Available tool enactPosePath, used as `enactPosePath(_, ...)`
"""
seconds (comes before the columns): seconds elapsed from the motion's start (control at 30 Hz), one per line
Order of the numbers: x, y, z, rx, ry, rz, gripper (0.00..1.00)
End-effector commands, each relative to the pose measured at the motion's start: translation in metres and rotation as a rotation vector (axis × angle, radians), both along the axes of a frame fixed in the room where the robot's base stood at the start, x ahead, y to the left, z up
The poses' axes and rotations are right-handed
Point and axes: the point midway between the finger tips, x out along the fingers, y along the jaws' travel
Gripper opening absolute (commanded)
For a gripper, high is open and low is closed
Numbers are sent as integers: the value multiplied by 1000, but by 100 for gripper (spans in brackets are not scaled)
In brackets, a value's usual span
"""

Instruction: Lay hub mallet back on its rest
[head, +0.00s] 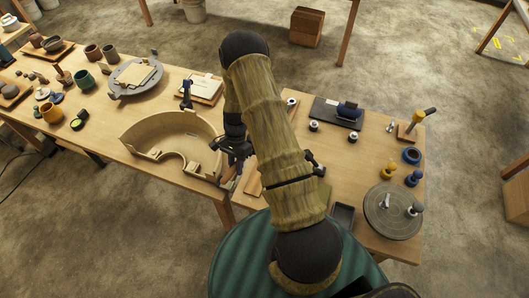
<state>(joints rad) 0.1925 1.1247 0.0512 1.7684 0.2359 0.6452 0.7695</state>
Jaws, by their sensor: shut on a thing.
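My gripper (236,158) hangs over the workbench, just right of the curved wooden tray, with my arm covering much of the space beside it. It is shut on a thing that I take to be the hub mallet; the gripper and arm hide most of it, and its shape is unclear. Part of a wooden piece (253,184) shows on the bench just right of the gripper, partly behind my arm. I cannot tell whether it is the rest.
The curved tray (170,125) stands close to the gripper's left. Right of my arm are a dark board (325,110) with a blue piece, a yellow-handled tool (429,111) by a wooden block, and a grey disc (392,210). Bare bench (365,165) lies between them.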

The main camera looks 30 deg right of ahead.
Motion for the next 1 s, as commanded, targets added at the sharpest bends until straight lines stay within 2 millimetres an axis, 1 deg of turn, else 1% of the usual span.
enactPosePath(0.03, 1, 8, -12, 0, -4, 126, 0)
enactPosePath(0.17, 0, 18, -23, 0, -2, 447, 0)
enactPosePath(0.3, 7, 23, -34, 1, -5, 786, 0)
enactPosePath(0.4, 15, 24, -37, 1, -4, 989, 0)
enactPosePath(0.5, 23, 25, -37, 0, -5, 1124, 0)
enactPosePath(0.63, 27, 25, -35, 0, -3, 1193, 0)
enactPosePath(1.0, 27, 24, -34, 1, -3, 1190, 0)
